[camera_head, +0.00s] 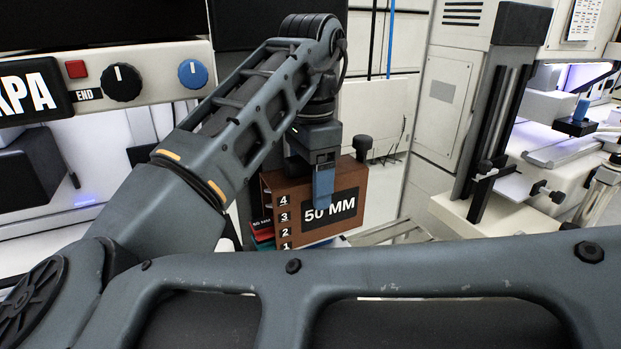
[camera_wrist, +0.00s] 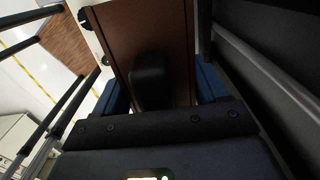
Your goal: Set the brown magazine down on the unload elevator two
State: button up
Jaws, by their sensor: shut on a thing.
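The brown magazine (camera_head: 285,196) is a box with a black "50 MM" label and slot numbers 1 to 4 on its side. It is upright in the middle of the head view. My gripper (camera_head: 323,184) holds it from above, with a blue finger against its labelled face. In the wrist view the magazine (camera_wrist: 178,40) sits between the two blue fingers (camera_wrist: 160,92), with a dark knob on its top. The magazine's lower part is hidden behind my arm in the head view. I cannot tell which elevator is unload elevator two, or whether the magazine touches anything below.
Red and green pieces (camera_head: 262,238) show at the magazine's left. A pale rail (camera_head: 385,233) lies just right of it. A machine with a dark upright column (camera_head: 492,130) stands at the right. A control panel with knobs (camera_head: 122,82) is at the left.

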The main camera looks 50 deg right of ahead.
aim_at(311, 222)
jog(key=shift+f+b, duration=1.25)
jog(key=shift+f, duration=1.05)
jog(key=shift+f, duration=0.1)
jog(key=shift+f+b, duration=0.55)
jog(key=shift+f, duration=0.65)
jog(key=shift+f+b, duration=0.4)
jog(key=shift+f, duration=0.35)
jog(key=o, duration=1.8)
jog(key=shift+r, duration=0.1)
